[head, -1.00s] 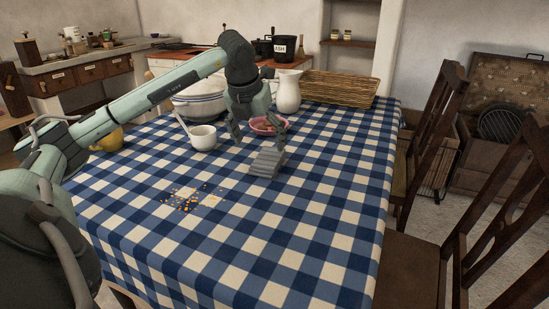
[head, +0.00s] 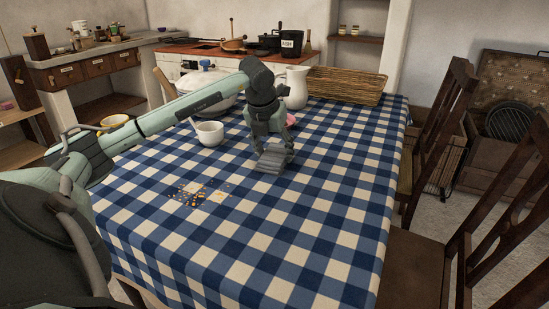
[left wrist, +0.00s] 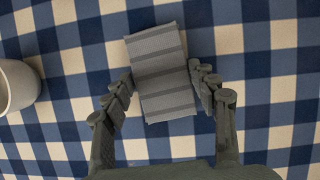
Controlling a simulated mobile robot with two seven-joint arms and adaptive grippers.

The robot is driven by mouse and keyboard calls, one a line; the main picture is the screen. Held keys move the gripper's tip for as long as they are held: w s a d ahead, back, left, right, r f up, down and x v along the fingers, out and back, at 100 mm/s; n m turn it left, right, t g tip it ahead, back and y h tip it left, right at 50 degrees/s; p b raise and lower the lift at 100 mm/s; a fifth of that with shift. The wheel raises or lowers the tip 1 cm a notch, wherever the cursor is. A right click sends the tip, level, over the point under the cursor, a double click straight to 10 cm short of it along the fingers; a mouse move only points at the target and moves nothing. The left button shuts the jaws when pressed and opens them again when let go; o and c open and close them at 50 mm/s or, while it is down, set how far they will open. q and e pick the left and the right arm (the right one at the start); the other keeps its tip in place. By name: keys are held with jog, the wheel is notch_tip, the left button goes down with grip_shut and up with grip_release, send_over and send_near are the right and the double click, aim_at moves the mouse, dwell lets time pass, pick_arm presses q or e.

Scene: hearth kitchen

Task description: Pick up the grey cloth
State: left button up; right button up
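The grey cloth (head: 272,161) lies folded on the blue and white checked tablecloth. It has darker grey stripes, and in the left wrist view the cloth (left wrist: 162,72) lies between my fingers. My left gripper (head: 275,150) is low over it; in the left wrist view the gripper (left wrist: 162,82) is open, with one finger on each side of the cloth. The left finger is at or very near the cloth's edge; I cannot tell whether either finger touches it. My right gripper is in neither view.
A white cup (head: 209,133) stands left of the cloth, and it also shows in the left wrist view (left wrist: 16,86). Orange crumbs (head: 199,192) lie nearer. A white pitcher (head: 296,88), a wicker basket (head: 345,86) and a pink bowl (head: 291,120) stand behind. The table's right side is clear.

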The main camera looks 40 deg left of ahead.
pick_arm(q)
jog(key=c, duration=0.4)
jog(key=shift+r, duration=0.1)
